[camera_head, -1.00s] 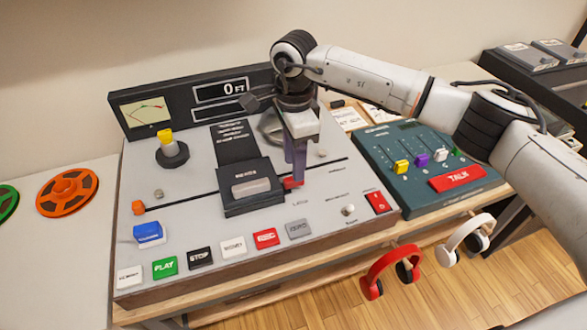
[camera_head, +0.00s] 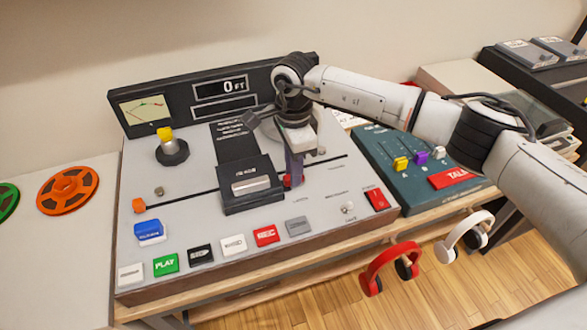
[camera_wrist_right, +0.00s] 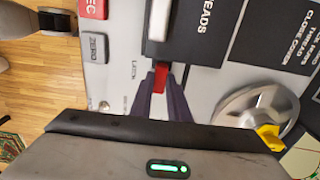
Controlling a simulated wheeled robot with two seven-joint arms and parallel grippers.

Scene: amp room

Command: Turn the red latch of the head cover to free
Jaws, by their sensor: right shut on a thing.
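The head cover (camera_head: 252,197) is a dark block with a pale bar on top, set in the middle of the grey tape machine's top. The red latch (camera_head: 287,181) sits at the cover's right edge; it also shows in the wrist view (camera_wrist_right: 160,77), beside the dark cover and the printed word LATCH. My right gripper (camera_head: 293,178) reaches down from above with its purple fingers around the latch. In the wrist view the fingers (camera_wrist_right: 161,90) are shut on the latch, one on each side. In the head view the fingers partly hide it. My left gripper is not in view.
A row of labelled buttons (camera_head: 200,254) runs along the machine's front. A metal reel hub (camera_wrist_right: 258,107) is close to my right gripper. The teal talk console (camera_head: 405,180) stands to the right. Red headphones (camera_head: 385,262) hang at the table's front edge.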

